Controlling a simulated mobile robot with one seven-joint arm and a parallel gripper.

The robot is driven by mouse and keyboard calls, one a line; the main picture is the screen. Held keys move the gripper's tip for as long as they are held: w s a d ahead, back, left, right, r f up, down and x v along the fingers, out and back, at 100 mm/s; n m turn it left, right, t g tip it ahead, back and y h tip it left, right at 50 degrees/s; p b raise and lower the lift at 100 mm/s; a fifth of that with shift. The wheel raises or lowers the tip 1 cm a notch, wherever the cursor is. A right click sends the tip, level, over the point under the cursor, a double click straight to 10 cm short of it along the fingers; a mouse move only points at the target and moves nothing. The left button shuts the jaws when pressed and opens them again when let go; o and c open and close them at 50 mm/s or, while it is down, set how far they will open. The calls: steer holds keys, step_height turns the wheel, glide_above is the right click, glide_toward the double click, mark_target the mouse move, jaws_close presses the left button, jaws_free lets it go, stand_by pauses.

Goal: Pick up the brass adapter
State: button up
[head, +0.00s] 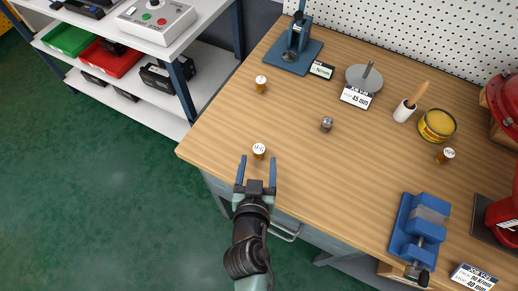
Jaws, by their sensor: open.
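Three small brass-brown cylinders with white labelled tops stand on the wooden workbench (300,185). One brass adapter (258,153) stands near the front left edge. Another brass piece (261,85) stands farther back on the left, and a third (446,155) stands at the right. The labels are too small to read surely, so I cannot tell which one the task names. My gripper (257,161) is open and empty, its two fingers pointing at the nearest piece, which appears just beyond the fingertips. Its height above the bench is unclear.
A grey metal piece (326,125) sits mid-bench. A blue press (293,50), a grey disc with a rod (364,77), a brush holder (404,111) and a yellow tin (437,125) stand behind. A blue vise (420,230) is at right. The front-centre bench is clear.

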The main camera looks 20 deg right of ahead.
steer(key=shift+p+x, duration=0.4)
steer(key=shift+x, duration=3.85)
jaws_close()
